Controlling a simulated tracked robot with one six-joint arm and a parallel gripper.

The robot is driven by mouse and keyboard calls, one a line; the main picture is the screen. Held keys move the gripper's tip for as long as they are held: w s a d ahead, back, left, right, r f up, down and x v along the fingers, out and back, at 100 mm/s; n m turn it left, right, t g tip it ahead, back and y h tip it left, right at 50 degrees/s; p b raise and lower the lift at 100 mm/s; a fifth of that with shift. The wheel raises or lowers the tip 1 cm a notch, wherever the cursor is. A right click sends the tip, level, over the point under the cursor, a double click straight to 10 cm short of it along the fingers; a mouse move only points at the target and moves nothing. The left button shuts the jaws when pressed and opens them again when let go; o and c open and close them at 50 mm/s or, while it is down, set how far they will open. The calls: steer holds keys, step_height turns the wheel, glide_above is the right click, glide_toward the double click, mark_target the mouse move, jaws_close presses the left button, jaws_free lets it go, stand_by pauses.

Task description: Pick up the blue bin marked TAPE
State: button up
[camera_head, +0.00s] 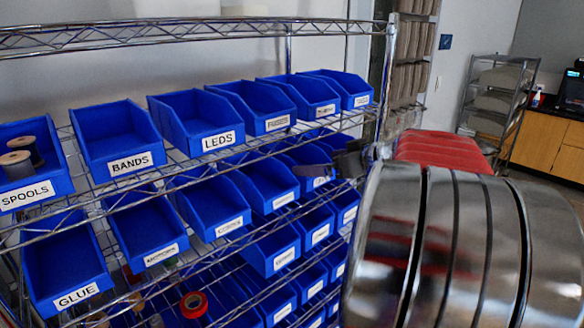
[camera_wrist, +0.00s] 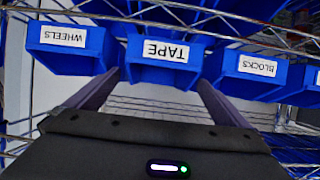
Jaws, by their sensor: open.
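The blue bin marked TAPE (camera_wrist: 166,72) is in the middle of the wrist view, with its white label upside down. My gripper (camera_wrist: 159,78) is open, one dark finger toward each side of this bin. The fingertips reach close to its front corners; I cannot tell whether they touch it. In the head view, my gripper (camera_head: 322,160) is at the right part of the second row of bins. I cannot pick out the TAPE label there; my arm and gripper cover part of that row.
In the wrist view, the WHEELS bin (camera_wrist: 70,62) and BLOCKS bin (camera_wrist: 243,82) flank the TAPE bin closely. The wire rack (camera_head: 180,32) holds several rows of blue bins, including LEDS (camera_head: 195,122), BANDS (camera_head: 115,140) and GLUE (camera_head: 62,270). Red lids (camera_head: 440,150) show behind my arm.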

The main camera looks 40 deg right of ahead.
mark_target(296, 163)
steer(key=x, duration=0.5)
steer(key=shift+w+f, duration=0.15)
steer(key=shift+x, duration=2.55)
steer(key=shift+a, duration=0.15)
steer(key=c, duration=1)
